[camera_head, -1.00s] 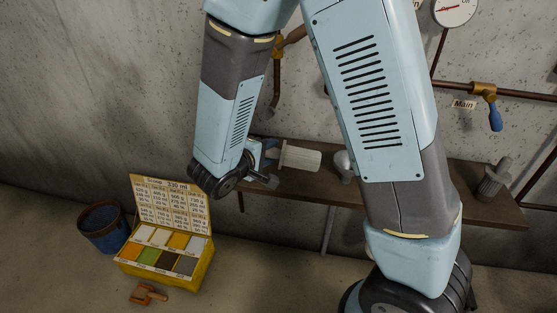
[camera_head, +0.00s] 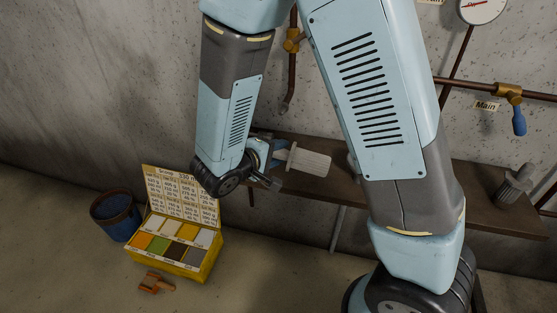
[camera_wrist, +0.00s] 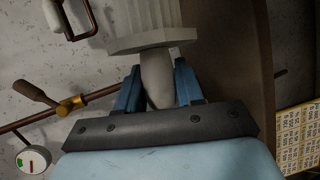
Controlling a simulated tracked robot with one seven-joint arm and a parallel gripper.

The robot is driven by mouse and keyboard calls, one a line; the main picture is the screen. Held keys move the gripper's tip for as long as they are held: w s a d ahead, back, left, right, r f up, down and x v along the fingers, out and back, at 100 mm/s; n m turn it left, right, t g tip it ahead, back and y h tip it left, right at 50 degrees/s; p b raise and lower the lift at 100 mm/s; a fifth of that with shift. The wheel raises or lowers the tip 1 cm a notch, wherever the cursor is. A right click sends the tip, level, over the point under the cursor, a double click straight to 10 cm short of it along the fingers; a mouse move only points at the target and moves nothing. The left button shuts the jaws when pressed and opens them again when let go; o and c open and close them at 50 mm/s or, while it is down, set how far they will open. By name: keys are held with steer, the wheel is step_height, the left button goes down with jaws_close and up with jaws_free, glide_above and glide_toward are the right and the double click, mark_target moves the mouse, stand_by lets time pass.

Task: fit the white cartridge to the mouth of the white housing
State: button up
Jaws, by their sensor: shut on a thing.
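My gripper (camera_head: 271,165) is shut on the narrow neck of the white cartridge (camera_head: 309,163). In the head view the cartridge's ribbed body points right, held roughly level at the shelf. In the wrist view the two blue fingers of my gripper (camera_wrist: 157,88) sit either side of the neck, and the ribbed cartridge body (camera_wrist: 148,20) extends beyond its wide collar. A pale object (camera_head: 352,165) on the shelf is mostly hidden behind my arm; I cannot tell if it is the white housing. No housing mouth shows clearly.
The brown shelf (camera_head: 440,200) runs along the concrete wall. A grey ribbed piece (camera_head: 514,186) stands at its right end. Pipes, a gauge (camera_head: 482,8) and a blue-handled valve (camera_head: 518,118) are above. A yellow box (camera_head: 178,250), a blue bucket (camera_head: 116,215) and an orange scoop (camera_head: 152,283) are on the floor.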

steer(key=w+f, duration=0.2)
steer(key=w, duration=0.1)
steer(key=w+f, duration=0.2)
steer(key=w, duration=0.1)
steer(key=w+f, duration=0.2)
steer(key=w, duration=0.1)
steer(key=shift+f, duration=0.3)
steer(key=shift+w+f, duration=0.6)
steer(key=shift+f, duration=0.1)
steer(key=shift+w+f, duration=0.25)
steer(key=shift+f, duration=1.3)
steer(key=shift+f, duration=0.15)
steer(key=o, duration=1.1)
steer(key=shift+f, duration=0.1)
